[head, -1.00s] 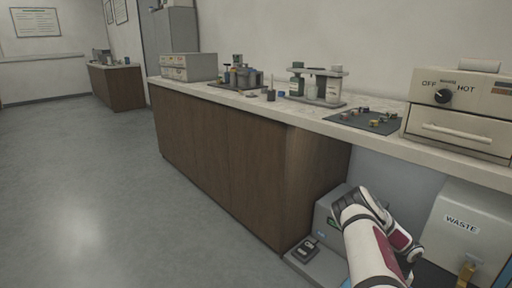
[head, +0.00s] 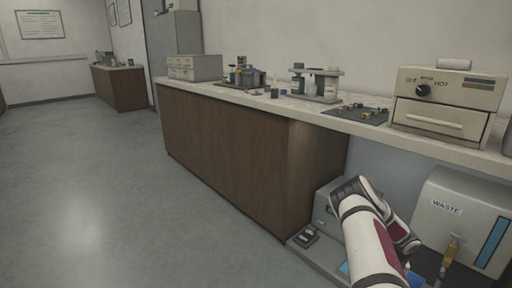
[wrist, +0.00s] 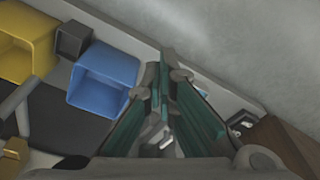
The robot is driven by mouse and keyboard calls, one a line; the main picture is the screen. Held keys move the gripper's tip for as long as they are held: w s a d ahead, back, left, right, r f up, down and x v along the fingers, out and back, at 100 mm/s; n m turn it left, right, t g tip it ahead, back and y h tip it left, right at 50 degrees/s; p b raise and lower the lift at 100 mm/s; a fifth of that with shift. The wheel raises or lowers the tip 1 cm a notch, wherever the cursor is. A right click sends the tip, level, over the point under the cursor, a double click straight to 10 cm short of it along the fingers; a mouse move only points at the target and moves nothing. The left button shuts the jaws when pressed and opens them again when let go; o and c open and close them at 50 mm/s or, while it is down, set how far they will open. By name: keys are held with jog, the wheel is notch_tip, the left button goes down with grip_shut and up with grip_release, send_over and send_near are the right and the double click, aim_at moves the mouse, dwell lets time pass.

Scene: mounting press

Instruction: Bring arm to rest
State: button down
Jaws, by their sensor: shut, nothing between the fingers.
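My arm (head: 368,235) shows at the lower right of the head view, bent below the counter level in front of a grey machine. My gripper is not visible in the head view. In the wrist view my gripper (wrist: 163,75) points away from the camera, with its two green-padded fingers meeting at the tips. It is shut and empty. A blue bin (wrist: 103,78) lies just left of the fingers in that view and appears apart from them.
A waste box (head: 462,215) stands right of my arm. A yellow bin (wrist: 25,40) shows in the wrist view. The floor at left is clear.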

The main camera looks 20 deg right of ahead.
jog(key=w+d+r+t+h, duration=0.2)
jog(key=w+r+t+h, duration=0.1)
jog(key=w+r, duration=0.65)
jog(key=w+a+r+m+t+h, duration=0.1)
jog(key=a+r+h, duration=0.1)
jog(key=r, duration=1.1)
jog(key=w+a+r+h, duration=0.2)
jog(key=a+r, duration=0.1)
jog(key=r, duration=1)
jog(key=s+a+r+g+y, duration=0.1)
jog(key=s+a+r, duration=0.6)
jog(key=a, duration=0.3)
jog(key=s+a+r+g+y, duration=0.1)
jog(key=s+a+r, duration=0.55)
jog(key=a, duration=0.35)
jog(key=s+a+n+g+y, duration=0.3)
jog(key=s+a+n+y, duration=0.4)
jog(key=s+a, duration=1.85)
notch_tip(320, 180, up, 34)
jog(key=s+d+n+t+h+p, duration=0.1)
jog(key=t+p, duration=0.3)
jog(key=p, duration=2.9)
jog(key=shift+s+d, duration=0.2)
jog(key=shift+s, duration=0.35)
jog(key=shift+r, duration=0.1)
